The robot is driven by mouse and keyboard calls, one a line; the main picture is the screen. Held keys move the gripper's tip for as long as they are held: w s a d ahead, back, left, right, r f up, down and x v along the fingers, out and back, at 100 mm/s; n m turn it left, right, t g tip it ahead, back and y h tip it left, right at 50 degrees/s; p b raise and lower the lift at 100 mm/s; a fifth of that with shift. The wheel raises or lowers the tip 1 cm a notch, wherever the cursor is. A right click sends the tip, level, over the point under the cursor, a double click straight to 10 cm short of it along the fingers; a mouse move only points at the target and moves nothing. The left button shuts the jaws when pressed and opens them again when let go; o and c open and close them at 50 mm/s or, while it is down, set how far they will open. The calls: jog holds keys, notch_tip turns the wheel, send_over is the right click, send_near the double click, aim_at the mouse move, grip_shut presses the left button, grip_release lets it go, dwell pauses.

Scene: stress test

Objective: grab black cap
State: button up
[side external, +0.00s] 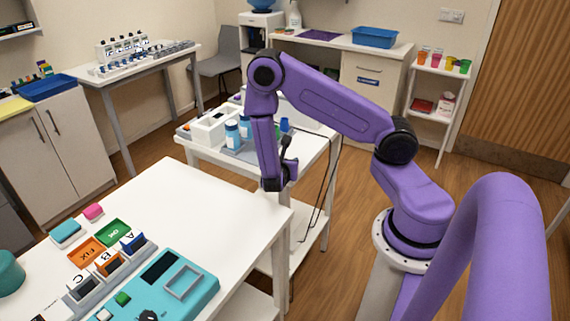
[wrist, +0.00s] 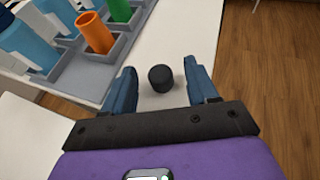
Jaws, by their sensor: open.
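A small black cap (wrist: 161,78) stands on the white table in the wrist view, a little beyond and between my fingertips. My gripper (wrist: 160,85) is open, with one blue-grey finger to the left of the cap and one to the right. No contact with the cap shows. In the side external view my gripper (side external: 277,183) points down by the near edge of the white table (side external: 305,152). I cannot make out the cap in that view.
A grey rack (wrist: 95,65) with an orange cup (wrist: 96,34), a green cup (wrist: 119,9) and blue-white bottles (wrist: 25,45) stands left of the cap. The table edge and wooden floor (wrist: 262,70) lie to the right. A nearer table (side external: 180,205) holds a teal device (side external: 190,302).

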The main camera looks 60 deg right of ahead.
grip_shut()
dwell(0.4)
jog(key=shift+r, duration=0.8)
jog(key=s+a+r, duration=0.5)
jog(key=s+r, duration=0.6)
jog(key=s, duration=0.2)
jog(key=shift+a+r, duration=0.15)
jog(key=shift+r, duration=0.05)
